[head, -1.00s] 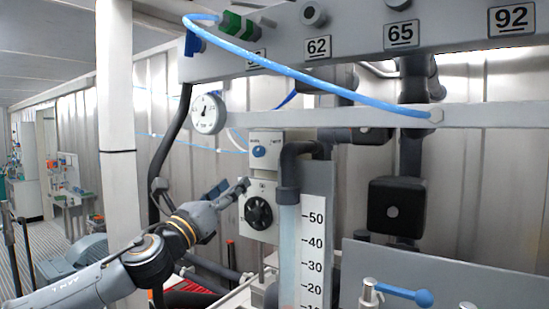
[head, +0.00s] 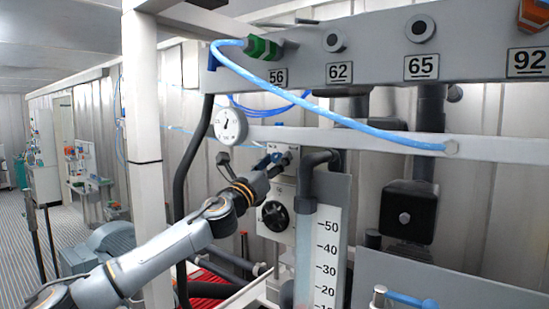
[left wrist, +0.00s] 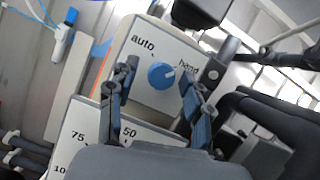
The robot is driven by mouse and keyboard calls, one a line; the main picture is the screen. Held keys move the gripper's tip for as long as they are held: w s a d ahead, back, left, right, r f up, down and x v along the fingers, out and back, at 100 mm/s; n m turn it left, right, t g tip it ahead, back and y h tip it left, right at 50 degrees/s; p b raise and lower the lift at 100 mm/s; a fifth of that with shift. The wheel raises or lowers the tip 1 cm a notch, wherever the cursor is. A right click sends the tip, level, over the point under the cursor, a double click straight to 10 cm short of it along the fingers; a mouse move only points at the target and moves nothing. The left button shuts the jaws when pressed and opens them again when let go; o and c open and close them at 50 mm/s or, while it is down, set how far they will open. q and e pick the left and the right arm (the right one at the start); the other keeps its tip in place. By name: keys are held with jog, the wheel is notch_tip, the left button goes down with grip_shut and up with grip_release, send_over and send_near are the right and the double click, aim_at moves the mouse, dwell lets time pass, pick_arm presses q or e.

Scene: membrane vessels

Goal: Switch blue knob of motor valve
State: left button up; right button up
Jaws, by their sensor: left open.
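The motor valve's light control box (head: 281,220) stands left of the scaled tube in the head view. My left gripper (head: 281,158) is at its upper part and largely hides the knob there. In the left wrist view the blue knob (left wrist: 161,76) sits on a pale panel (left wrist: 165,42) marked "auto" and "hand". A small white mark on the knob faces right, towards "hand". The open left gripper (left wrist: 160,80) has one finger on each side of the knob; I cannot tell whether they touch it. My right gripper is not in view.
A black dial (head: 275,216) is lower on the box. A round gauge (head: 230,126) and a pale horizontal rail (head: 370,140) are close by. A dark pipe (head: 305,178) and scaled tube (head: 325,250) stand right. A blue hose (head: 330,105) crosses above.

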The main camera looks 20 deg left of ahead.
pick_arm(q)
jog(key=shift+w+f, duration=0.1)
jog(key=shift+w, duration=0.05)
jog(key=c, duration=1)
grip_shut()
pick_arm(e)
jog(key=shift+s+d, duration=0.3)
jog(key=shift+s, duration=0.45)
